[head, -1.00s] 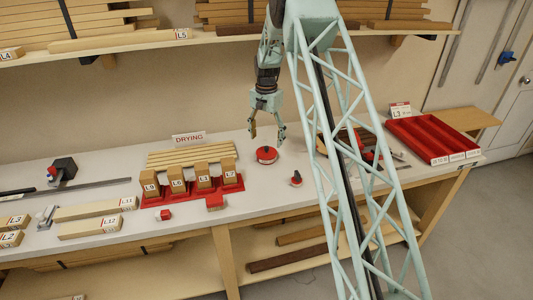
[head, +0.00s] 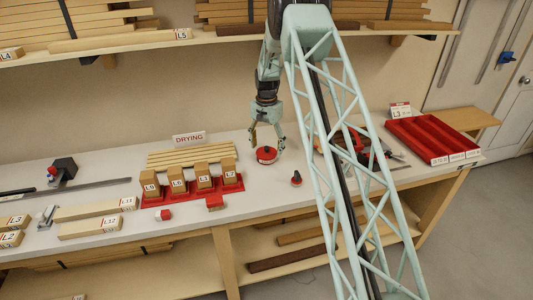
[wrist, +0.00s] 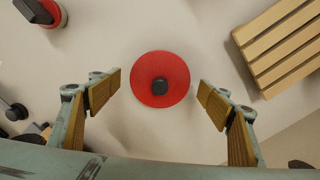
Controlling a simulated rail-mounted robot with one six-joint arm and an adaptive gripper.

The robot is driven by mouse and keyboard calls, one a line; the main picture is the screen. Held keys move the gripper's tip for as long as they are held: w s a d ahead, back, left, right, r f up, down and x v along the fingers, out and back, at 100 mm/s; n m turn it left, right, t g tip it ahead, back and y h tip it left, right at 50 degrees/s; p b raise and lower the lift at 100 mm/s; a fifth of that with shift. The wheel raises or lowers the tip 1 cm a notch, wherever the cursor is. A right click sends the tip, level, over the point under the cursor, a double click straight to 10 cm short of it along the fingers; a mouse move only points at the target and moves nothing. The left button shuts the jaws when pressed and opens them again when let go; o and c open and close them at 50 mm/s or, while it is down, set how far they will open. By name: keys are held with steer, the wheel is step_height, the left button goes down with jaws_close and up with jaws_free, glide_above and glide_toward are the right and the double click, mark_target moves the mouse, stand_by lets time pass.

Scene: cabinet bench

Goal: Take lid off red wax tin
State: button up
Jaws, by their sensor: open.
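The red wax tin (head: 267,155) stands upright on the white bench, right of the drying rack. In the wrist view its round red lid (wrist: 160,66) with a small dark knob (wrist: 160,86) is seen from above. The lid looks to be on the tin; the tin's body is mostly hidden under it in that view. My gripper (head: 267,143) is open and points down just above the tin. In the wrist view my gripper's two wooden-faced fingers (wrist: 160,96) stand apart on either side of the lid, not touching it.
A red rack with labelled wooden blocks (head: 203,178) and light slats (head: 190,157) lies left of the tin. A small red item with a dark top (head: 296,179) stands to the right. Red trays (head: 432,136) lie at the far right. Bench just in front of the tin is clear.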

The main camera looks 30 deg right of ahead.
stand_by(0.4)
steer(key=c, duration=2.3)
